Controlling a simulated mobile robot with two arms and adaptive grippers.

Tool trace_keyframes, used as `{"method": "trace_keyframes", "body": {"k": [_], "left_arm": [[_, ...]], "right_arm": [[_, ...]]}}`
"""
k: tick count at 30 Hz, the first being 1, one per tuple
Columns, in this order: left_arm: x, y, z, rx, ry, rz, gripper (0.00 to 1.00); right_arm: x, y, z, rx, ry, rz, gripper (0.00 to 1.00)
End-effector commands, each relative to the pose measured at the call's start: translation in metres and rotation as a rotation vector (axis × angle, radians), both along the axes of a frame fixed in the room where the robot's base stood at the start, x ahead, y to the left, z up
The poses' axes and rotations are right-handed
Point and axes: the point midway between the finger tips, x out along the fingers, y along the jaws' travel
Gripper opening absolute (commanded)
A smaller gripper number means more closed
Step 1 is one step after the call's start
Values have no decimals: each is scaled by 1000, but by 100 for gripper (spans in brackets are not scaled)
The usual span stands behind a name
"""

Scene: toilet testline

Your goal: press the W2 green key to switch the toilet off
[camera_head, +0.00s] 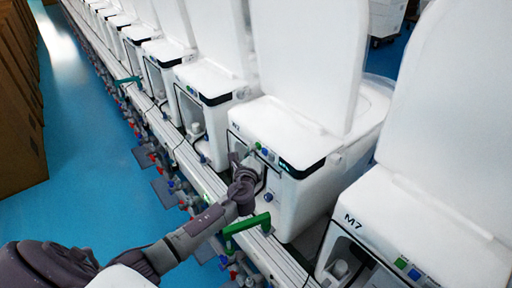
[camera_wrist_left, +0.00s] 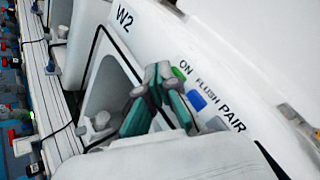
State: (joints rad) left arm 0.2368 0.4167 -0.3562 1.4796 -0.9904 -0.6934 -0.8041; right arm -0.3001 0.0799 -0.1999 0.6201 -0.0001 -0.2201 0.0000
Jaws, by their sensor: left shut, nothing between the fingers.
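The W2 toilet (camera_head: 290,133) is white and stands in the middle of the head view. Its W2 label (camera_wrist_left: 125,18) reads clearly in the left wrist view. The green key (camera_wrist_left: 179,73) is beside the word ON, above a blue key (camera_wrist_left: 196,101) at FLUSH and a grey key (camera_wrist_left: 217,124) at PAIR. My left gripper (camera_wrist_left: 158,72) is shut and empty, its tips just left of the green key; I cannot tell whether they touch it. In the head view the left gripper (camera_head: 240,160) is at W2's front panel. My right gripper is not in view.
The M7 toilet (camera_head: 425,225) stands at the near right, with its own green and blue keys. More white toilets line the rail (camera_head: 190,158) to the far left. A green handle (camera_head: 245,224) sticks out below W2. Blue floor (camera_head: 90,150) is open at left beside brown boxes (camera_head: 20,110).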

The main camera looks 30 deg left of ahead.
Motion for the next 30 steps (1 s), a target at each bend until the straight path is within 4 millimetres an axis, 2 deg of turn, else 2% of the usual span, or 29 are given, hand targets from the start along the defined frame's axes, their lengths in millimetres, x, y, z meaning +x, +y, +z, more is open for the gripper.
{"method": "trace_keyframes", "body": {"k": [9,19,30], "left_arm": [[2,-1,0,0,0,-1,0],[-11,4,1,1,0,-1,0],[-15,6,0,1,1,-1,0]], "right_arm": [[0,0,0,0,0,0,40],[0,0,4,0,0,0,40],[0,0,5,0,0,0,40]]}}
